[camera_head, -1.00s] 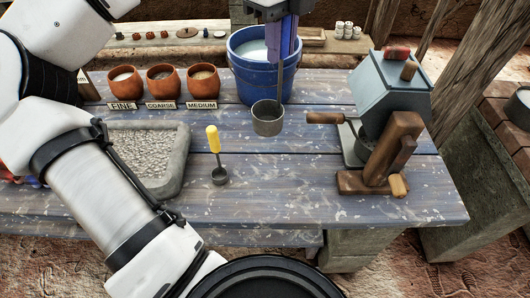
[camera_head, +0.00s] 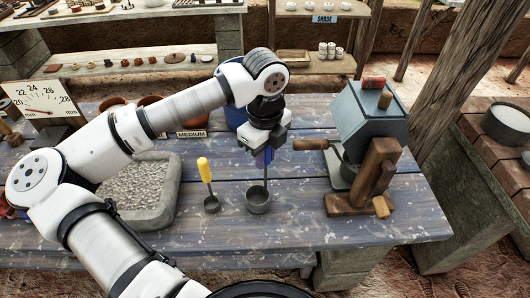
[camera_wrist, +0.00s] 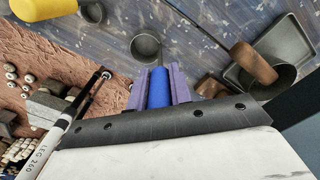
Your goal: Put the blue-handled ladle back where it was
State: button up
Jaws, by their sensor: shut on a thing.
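My gripper (camera_head: 264,157) is shut on the blue handle of the ladle, its purple fingers on either side. The blue-handled ladle (camera_head: 258,200) hangs upright with its grey cup down, right of the yellow-handled ladle (camera_head: 206,185). I cannot tell whether the cup touches the table. In the wrist view the blue handle (camera_wrist: 159,87) is between the fingers (camera_wrist: 160,85), with the cup beyond it. The yellow-handled ladle also shows at the top left of the wrist view (camera_wrist: 40,8). The blue bucket (camera_head: 235,116) is mostly hidden behind my arm.
The grey machine with wooden handles (camera_head: 368,125) stands to the right. A stone trough (camera_head: 168,205) of pale grains lies left. Clay pots behind my arm are partly hidden; a MEDIUM label (camera_head: 191,134) shows. The front right of the blue-grey table (camera_head: 310,225) is clear.

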jog(key=shift+f, duration=0.3)
jog(key=shift+f+b, duration=0.25)
jog(key=shift+b, duration=0.1)
jog(key=o, duration=0.9)
jog(key=shift+r, duration=0.1)
jog(key=shift+r, duration=0.1)
jog(key=shift+r+p, duration=0.2)
jog(key=shift+p, duration=0.3)
notch_tip(320, 180, up, 12)
jog(key=b, duration=0.2)
jog(key=shift+f+b, duration=0.15)
jog(key=shift+b, duration=0.15)
